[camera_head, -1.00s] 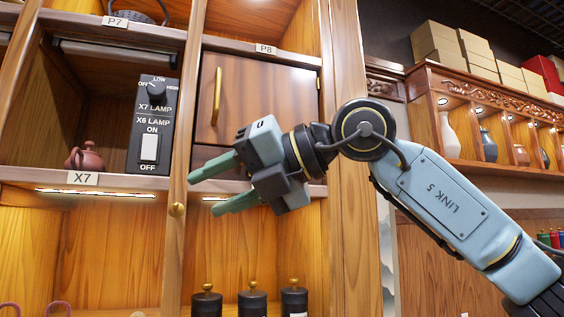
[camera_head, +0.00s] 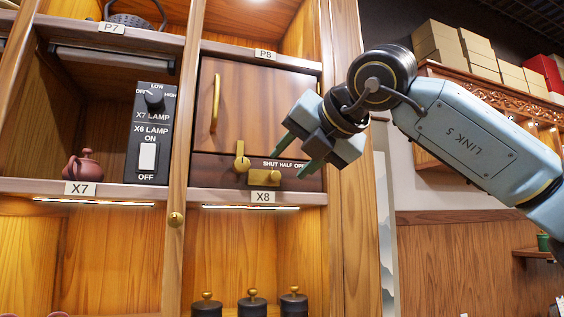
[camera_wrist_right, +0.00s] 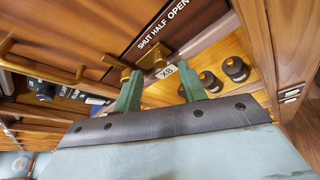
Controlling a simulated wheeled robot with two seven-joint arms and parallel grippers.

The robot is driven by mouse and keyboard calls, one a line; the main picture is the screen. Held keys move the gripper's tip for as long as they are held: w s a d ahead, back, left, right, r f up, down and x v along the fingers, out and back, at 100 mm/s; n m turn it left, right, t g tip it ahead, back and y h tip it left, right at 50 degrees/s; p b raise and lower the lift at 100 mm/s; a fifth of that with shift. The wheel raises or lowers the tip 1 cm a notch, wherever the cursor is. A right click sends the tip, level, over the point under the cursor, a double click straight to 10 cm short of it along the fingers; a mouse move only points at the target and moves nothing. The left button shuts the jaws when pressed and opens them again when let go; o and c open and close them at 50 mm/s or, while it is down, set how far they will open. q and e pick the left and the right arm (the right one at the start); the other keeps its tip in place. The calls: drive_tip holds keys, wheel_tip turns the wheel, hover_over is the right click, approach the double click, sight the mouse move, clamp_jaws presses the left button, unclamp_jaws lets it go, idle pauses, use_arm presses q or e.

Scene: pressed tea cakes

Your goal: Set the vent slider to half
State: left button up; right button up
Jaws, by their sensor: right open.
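The vent slider (camera_head: 262,178) is a brass piece on a dark strip below the cabinet door. The strip is lettered SHUT, HALF, OPEN from left to right. The slider sits near the SHUT end; its exact setting is hard to read. My right gripper (camera_head: 289,162) is open and empty in front of the strip, its fingers partly over the lettering. In the right wrist view the green fingers (camera_wrist_right: 160,82) are spread, with the brass slider (camera_wrist_right: 160,55) beyond the gap between them. I cannot tell any contact. My left gripper is out of view.
A brass latch (camera_head: 242,163) hangs left of the slider, below the door handle (camera_head: 216,103). The X8 tag (camera_head: 263,197) is on the shelf edge below. A lamp switch panel (camera_head: 151,134) and a teapot (camera_head: 83,166) stand left. Black canisters (camera_head: 252,304) stand below.

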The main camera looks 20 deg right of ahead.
sight(278, 173)
drive_tip(key=shift+p+x, duration=0.5)
drive_tip(key=shift+x, duration=1.65)
drive_tip(key=shift+c, duration=0.2)
clamp_jaws()
